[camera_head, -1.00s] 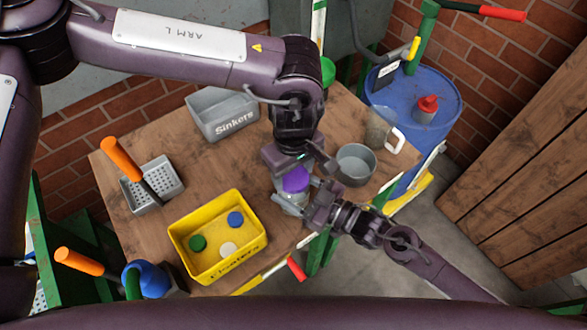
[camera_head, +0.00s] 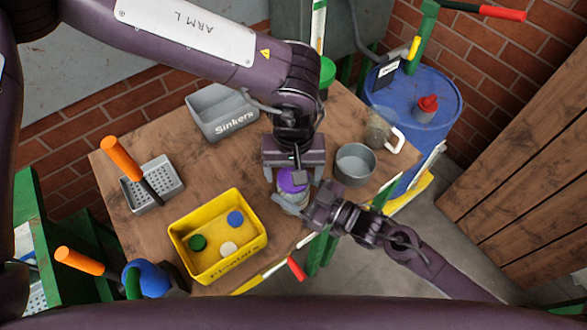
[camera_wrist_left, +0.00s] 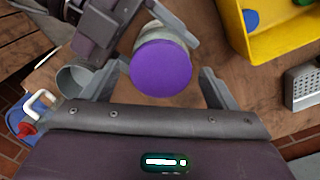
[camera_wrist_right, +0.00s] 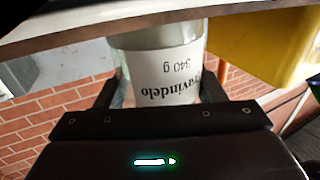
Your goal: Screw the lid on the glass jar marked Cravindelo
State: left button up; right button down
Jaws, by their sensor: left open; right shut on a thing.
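The glass jar (camera_head: 290,200) stands near the table's front edge. Its white label with Cravindelo and 340 g shows upside down in the right wrist view (camera_wrist_right: 172,78). The purple lid (camera_head: 292,180) is on top of the jar; the left wrist view shows its round top (camera_wrist_left: 161,67). Whether it is threaded on cannot be told. My right gripper (camera_head: 300,205) is shut on the jar, with a finger on each side of it. My left gripper (camera_wrist_left: 165,85) is open above the lid, its fingers spread on either side and apart from it.
A yellow bin (camera_head: 180,243) with loose caps stands left of the jar. A grey round pot (camera_head: 355,180) and a clear mug (camera_head: 379,132) stand to the right. A grey Sinkers bin (camera_head: 222,126) is at the back, a perforated grey tray (camera_head: 170,170) at left.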

pick_arm(q)
jog(key=shift+r, duration=0.1)
jog(key=shift+r, duration=2.2)
jog(key=shift+o, duration=0.2)
